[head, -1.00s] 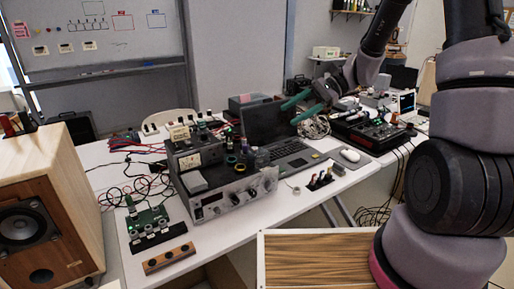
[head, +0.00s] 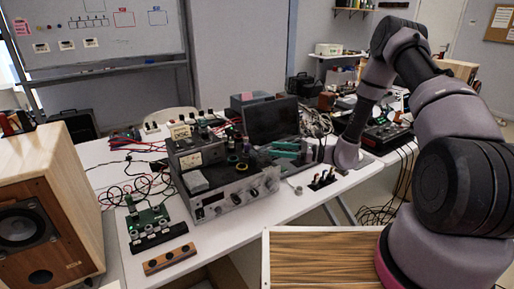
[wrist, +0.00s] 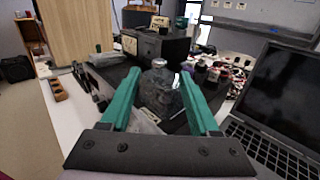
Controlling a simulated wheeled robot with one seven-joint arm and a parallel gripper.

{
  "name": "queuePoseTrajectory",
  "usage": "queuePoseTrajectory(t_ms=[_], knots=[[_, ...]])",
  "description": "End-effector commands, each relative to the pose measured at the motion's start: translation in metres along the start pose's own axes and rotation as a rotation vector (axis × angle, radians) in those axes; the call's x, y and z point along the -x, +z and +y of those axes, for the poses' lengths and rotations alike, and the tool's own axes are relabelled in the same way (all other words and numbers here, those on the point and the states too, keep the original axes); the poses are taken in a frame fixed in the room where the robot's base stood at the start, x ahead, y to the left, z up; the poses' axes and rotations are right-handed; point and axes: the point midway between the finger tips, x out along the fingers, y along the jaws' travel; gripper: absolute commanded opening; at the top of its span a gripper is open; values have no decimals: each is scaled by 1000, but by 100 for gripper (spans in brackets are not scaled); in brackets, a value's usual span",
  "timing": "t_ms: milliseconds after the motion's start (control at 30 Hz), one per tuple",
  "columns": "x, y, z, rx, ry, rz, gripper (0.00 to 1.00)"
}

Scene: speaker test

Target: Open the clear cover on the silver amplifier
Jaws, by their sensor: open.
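The silver amplifier (head: 228,200) stands on the white table in the head view, its knobbed front facing me. My gripper (head: 274,150) is at its right end, with green fingers pointing left. In the wrist view my gripper (wrist: 159,72) is open, one finger on each side of a dark, partly see-through piece (wrist: 160,95) with a round silver top. This piece may be the clear cover; I cannot tell for sure. Whether the fingers touch it is unclear. The amplifier's dark top (wrist: 113,74) shows behind it.
A laptop (head: 271,120) is close behind my gripper and on the right in the wrist view (wrist: 284,95). A meter box (head: 190,157) sits on the amplifier. A wooden speaker (head: 50,190) stands at left, and a small black stand (head: 323,181) at right.

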Motion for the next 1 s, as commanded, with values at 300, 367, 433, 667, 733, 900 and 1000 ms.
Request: queuePoseTrajectory(t_ms=[300, 367, 433, 667, 733, 900, 1000], knots=[[-60, 0, 1, 1, 5, 0, 62], [-67, 0, 1, 1, 5, 0, 62], [-73, 0, 1, 0, 4, 1, 62], [-80, 0, 1, 0, 2, 1, 62], [-80, 0, 1, 0, 2, 1, 62], [-80, 0, 1, 0, 2, 0, 31], [-80, 0, 1, 0, 2, 0, 0]])
